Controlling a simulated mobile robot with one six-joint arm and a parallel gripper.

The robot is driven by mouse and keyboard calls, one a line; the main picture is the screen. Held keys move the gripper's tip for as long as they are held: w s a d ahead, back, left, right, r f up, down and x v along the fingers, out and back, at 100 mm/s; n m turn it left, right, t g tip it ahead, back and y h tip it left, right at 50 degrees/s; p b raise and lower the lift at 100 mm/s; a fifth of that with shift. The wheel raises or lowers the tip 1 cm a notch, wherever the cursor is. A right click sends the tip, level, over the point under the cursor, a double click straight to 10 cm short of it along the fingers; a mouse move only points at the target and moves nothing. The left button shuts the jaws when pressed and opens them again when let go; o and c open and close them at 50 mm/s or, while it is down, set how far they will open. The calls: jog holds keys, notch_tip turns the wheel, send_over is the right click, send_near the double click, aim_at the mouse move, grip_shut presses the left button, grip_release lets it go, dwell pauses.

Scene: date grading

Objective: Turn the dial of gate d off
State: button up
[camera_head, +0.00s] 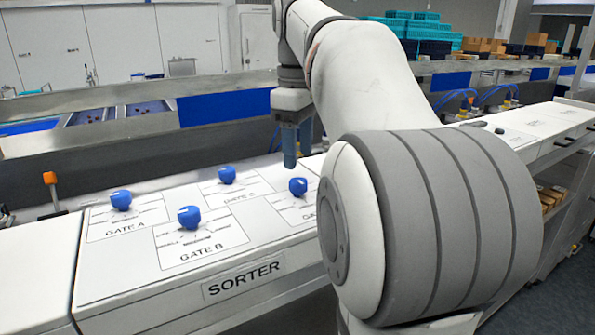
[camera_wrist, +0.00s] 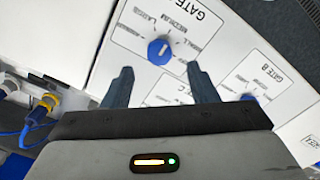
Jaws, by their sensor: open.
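The gate d dial (camera_head: 298,186) is a blue knob on the white sorter panel, right of the other dials. Its label is partly hidden by my arm in the head view. In the wrist view, the blue dial (camera_wrist: 160,50) has a short white mark and stands just beyond my fingertips, roughly centred between them. MEDIUM and LARGE are printed around it; the gate letter is cut off. Which setting the mark points to I cannot tell. My gripper (camera_head: 290,160) is open, empty and pointing down near this dial; it also shows in the wrist view (camera_wrist: 157,69).
The gate A dial (camera_head: 121,201), gate B dial (camera_head: 189,216) and gate C dial (camera_head: 227,175) stand on the same panel. An orange-topped post (camera_head: 50,180) stands at the left. Metal trays (camera_head: 120,112) lie behind the panel.

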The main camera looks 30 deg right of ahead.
aim_at(299, 180)
notch_tip(299, 180, down, 6)
jog(key=shift+r, duration=0.15)
jog(key=shift+c, duration=0.4)
jog(key=c, duration=0.9)
